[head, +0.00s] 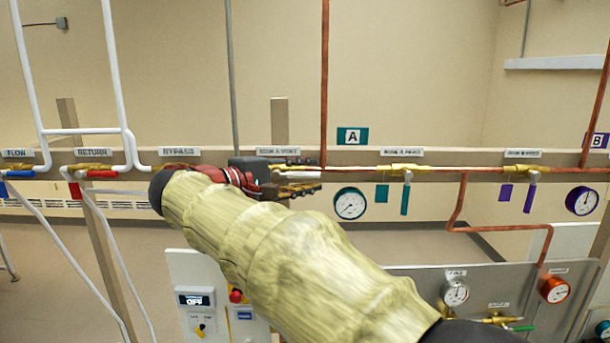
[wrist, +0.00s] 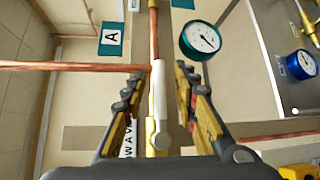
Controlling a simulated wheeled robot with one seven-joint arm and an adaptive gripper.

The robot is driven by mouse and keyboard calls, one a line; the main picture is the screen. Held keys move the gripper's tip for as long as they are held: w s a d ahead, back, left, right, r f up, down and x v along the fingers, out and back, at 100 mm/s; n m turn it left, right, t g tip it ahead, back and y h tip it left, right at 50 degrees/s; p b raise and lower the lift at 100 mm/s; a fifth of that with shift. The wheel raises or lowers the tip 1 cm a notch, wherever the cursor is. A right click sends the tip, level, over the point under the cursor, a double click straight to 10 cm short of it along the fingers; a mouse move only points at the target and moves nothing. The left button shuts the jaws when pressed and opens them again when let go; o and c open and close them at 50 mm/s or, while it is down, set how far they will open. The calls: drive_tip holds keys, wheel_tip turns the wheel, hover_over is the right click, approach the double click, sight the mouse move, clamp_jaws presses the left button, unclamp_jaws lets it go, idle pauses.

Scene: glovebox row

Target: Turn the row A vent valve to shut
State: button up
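The row A vent valve shows in the wrist view as a brass body (wrist: 157,142) on a copper pipe, with a pale grey lever (wrist: 162,95) between my fingers. The lever looks roughly in line with the pipe, though I cannot tell how far it points toward the camera. My gripper (wrist: 161,75) is open, one finger on each side of the pipe and lever, with gaps visible. In the head view my gripper (head: 314,175) is at the pipe just below the vent label (head: 278,151); it hides most of the valve.
A vertical copper pipe (head: 325,80) joins the row beside my fingertips. A teal-rimmed gauge (head: 350,203) hangs to the lower right. The row A feed valve (head: 406,168), with a teal lever hanging down, is farther right. The bypass label (head: 179,151) is to the left.

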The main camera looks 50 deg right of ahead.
drive_tip(key=shift+c, duration=0.9)
clamp_jaws()
